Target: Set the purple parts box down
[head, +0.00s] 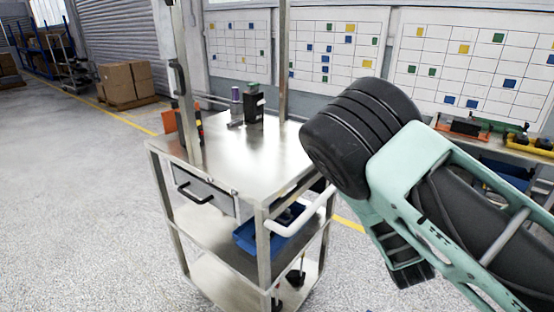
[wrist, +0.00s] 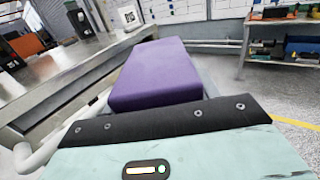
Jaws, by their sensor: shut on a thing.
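The purple parts box (wrist: 157,75) lies directly ahead of my gripper (wrist: 160,121) in the wrist view. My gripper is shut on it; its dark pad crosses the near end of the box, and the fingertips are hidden. The box appears held just to the right of the steel trolley's edge; its height against the top is hard to judge. In the head view my arm covers the right side, and neither the box nor the fingertips can be made out. The steel trolley (head: 265,160) has a largely bare top, which also shows in the wrist view (wrist: 62,72).
A loaded workbench (wrist: 285,35) stands at right.

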